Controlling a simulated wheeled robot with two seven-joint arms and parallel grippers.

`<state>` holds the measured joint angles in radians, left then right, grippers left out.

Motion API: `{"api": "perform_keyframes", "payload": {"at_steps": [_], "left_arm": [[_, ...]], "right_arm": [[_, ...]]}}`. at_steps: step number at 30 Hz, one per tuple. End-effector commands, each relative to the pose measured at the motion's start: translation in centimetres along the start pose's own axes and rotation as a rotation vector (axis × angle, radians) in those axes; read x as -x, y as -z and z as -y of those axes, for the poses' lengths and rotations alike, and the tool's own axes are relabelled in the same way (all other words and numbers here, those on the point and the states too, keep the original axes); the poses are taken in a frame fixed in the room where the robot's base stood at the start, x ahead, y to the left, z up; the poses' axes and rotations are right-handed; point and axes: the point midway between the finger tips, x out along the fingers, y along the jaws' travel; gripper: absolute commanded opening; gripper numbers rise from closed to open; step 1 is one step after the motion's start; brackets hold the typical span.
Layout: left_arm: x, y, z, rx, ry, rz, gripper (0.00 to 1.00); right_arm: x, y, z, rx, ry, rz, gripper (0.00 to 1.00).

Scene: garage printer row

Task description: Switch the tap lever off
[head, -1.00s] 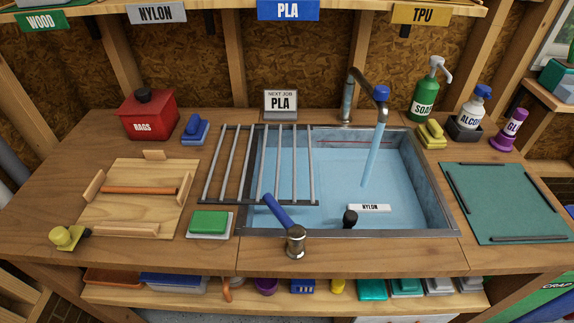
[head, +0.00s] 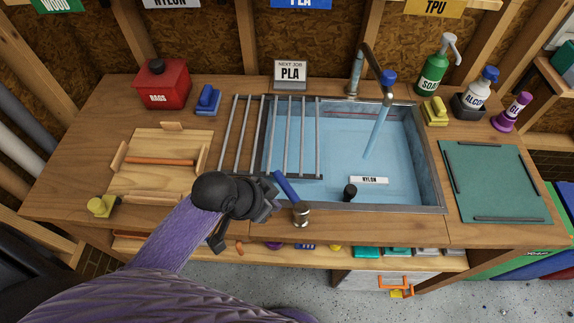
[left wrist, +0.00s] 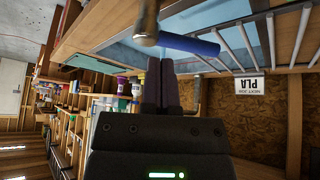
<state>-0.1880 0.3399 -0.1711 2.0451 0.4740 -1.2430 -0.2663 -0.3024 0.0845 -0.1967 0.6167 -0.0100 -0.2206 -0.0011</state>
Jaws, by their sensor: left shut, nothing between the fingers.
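The tap lever (head: 286,187) has a blue handle on a metal post at the sink's front rim. Its handle leans up and left, toward the drying rack. Water runs from the tap spout (head: 388,77) into the sink (head: 433,170). My left gripper (head: 272,197) is shut and empty, just left of the lever. In the left wrist view the fingers (left wrist: 160,78) lie side by side, with the blue handle (left wrist: 190,43) just past their tips. I cannot tell whether they touch it. My right gripper is not in view.
A metal rack (head: 290,139) covers the sink's left part. A black knob-like object (head: 350,192) and a NYLON label (head: 369,180) are by the sink's front. A wooden board (head: 160,180) lies left; a green mat (head: 498,182) lies right. Bottles stand back right.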

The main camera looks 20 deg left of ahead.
Motion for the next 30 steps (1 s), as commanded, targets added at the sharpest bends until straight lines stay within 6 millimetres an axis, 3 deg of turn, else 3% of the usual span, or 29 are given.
{"api": "perform_keyframes", "payload": {"at_steps": [3,6,19,23,30], "left_arm": [[-0.3,3.7,3.3,-0.081,-0.028,-0.104,0.00],[-0.2,5.6,5.2,-0.106,-0.035,-0.166,0.00],[-0.4,6.4,6.0,-0.109,-0.040,-0.196,0.00],[-2.2,6.7,5.9,-0.107,-0.039,-0.196,0.00],[-7.5,7.6,5.6,-0.106,-0.041,-0.195,0.00]], "right_arm": [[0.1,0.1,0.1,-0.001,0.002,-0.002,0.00],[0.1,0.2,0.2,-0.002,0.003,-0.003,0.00],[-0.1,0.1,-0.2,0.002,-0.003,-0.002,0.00],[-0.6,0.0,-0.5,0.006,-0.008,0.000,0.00],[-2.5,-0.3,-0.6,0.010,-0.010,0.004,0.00]]}}
